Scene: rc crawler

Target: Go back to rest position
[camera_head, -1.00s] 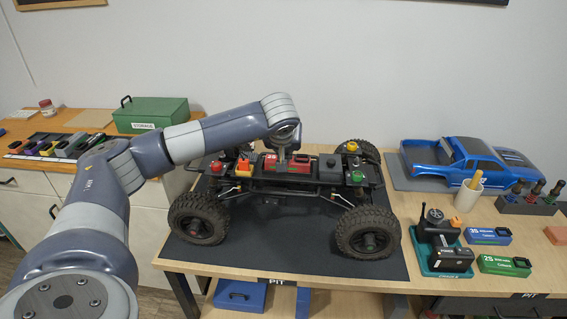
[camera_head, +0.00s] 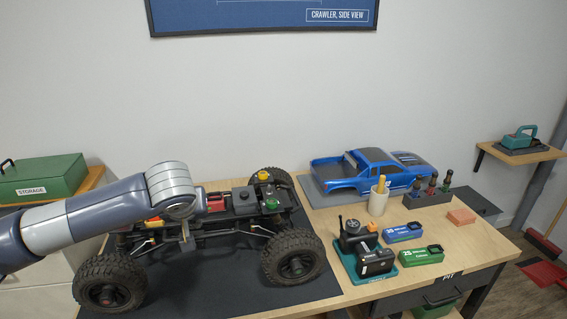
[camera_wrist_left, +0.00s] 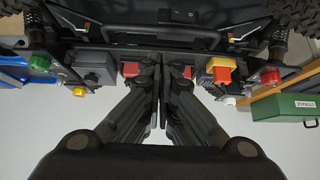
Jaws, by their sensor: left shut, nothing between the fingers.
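My left arm comes in from the left in the head view, and its wrist is over the crawler chassis (camera_head: 240,222) on the table. My left gripper (camera_wrist_left: 160,62) shows in the left wrist view with its two fingers together and nothing between them. The fingertips are in front of a red part (camera_wrist_left: 131,69) on the chassis; I cannot tell whether they touch it. In the head view the wrist hides the fingers and part of the chassis. My right gripper is in neither view.
The chassis stands on a dark mat (camera_head: 215,290). A green storage box (camera_head: 40,178) is at the left.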

